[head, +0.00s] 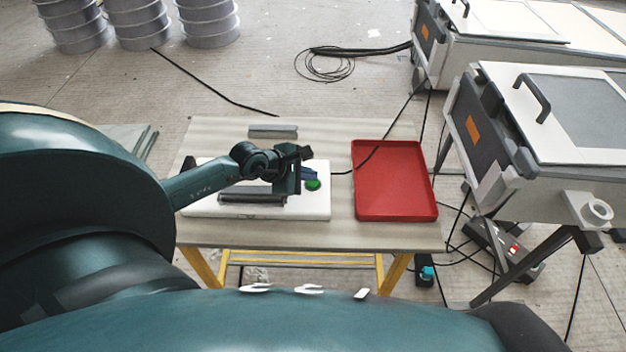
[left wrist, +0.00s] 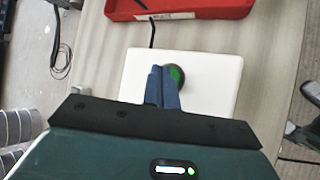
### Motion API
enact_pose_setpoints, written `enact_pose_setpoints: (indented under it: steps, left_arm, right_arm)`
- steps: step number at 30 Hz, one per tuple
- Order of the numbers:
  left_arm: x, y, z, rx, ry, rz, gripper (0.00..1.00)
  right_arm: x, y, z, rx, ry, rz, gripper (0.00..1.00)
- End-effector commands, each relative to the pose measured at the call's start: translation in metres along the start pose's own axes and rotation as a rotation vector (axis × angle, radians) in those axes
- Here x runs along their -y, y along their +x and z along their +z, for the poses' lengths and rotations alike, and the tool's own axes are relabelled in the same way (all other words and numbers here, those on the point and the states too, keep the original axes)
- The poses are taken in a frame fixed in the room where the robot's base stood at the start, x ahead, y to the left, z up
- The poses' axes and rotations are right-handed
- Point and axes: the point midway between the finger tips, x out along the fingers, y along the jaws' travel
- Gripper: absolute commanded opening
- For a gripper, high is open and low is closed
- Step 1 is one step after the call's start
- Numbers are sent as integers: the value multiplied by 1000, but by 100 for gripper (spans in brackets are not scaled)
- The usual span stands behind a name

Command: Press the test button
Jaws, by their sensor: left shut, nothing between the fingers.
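The test button is a green round button (head: 313,184) on a white box (head: 310,207) that lies on the table. In the left wrist view the green button (left wrist: 177,75) shows partly behind the fingers, on the white box (left wrist: 215,90). My left gripper (head: 310,172) is shut and empty, its blue fingertips right beside the button in the head view. In the left wrist view the fingers (left wrist: 161,84) overlap the button's left side. I cannot tell whether they touch it. My right gripper is not in view.
A red tray (head: 433,213) stands on the table (head: 343,232) to the right of the box. A grey bar (head: 272,131) lies behind the box. A black cable runs from the box across the tray. Machines with grey lids (head: 575,115) stand at the right.

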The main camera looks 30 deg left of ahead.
Motion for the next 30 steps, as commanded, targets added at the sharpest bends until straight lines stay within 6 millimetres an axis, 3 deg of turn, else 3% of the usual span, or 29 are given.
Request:
enact_pose_setpoints:
  steps: [30]
  left_arm:
    - [5,6,-5,-1,0,-1,0]
  right_arm:
    - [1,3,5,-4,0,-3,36]
